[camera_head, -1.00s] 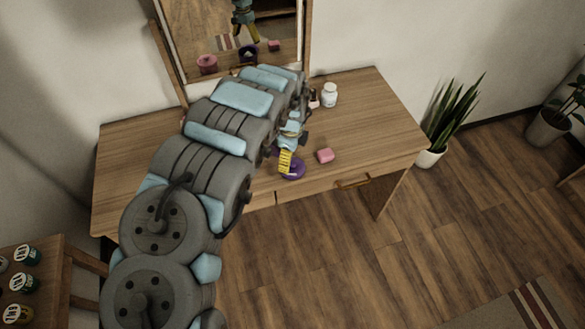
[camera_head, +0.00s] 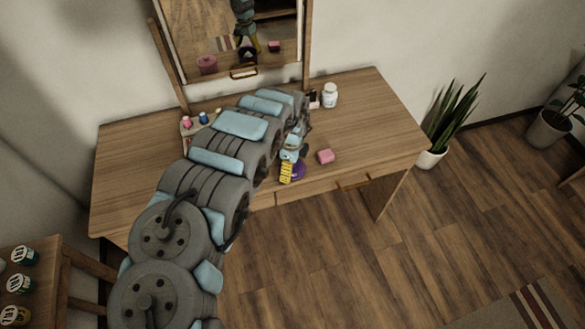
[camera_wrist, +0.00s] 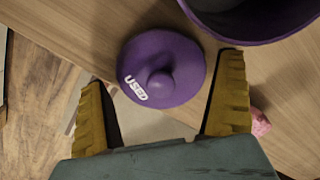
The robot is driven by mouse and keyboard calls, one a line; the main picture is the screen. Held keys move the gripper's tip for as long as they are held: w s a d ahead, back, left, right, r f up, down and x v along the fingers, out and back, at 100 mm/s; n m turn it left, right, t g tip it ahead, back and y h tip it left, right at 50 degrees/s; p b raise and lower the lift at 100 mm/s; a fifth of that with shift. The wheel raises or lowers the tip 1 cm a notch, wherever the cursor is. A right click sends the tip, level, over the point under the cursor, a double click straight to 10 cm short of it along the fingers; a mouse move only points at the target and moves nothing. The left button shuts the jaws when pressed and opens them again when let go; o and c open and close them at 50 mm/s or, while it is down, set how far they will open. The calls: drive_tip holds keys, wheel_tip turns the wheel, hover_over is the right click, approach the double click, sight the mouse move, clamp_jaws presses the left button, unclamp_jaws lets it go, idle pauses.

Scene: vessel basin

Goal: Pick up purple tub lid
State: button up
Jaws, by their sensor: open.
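The purple tub lid (camera_wrist: 160,68) lies on the wooden table, round with a knob and a white "USED" label. In the wrist view it sits between and just beyond the tips of my gripper (camera_wrist: 163,75), whose yellow fingers are spread and empty. In the head view my gripper (camera_head: 287,171) is near the table's front edge, and its fingers partly hide the purple lid (camera_head: 299,171). A larger purple tub (camera_wrist: 250,22) stands beside the lid, cut off at the wrist view's upper right. My arm hides the tub directly in the head view.
A white jar (camera_head: 330,95) stands farther back. A mirror (camera_head: 235,40) rises behind the table (camera_head: 380,120). The table's right side is mostly clear.

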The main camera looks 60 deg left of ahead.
drive_tip(key=shift+w+a, duration=0.1)
clamp_jaws()
idle(0.3)
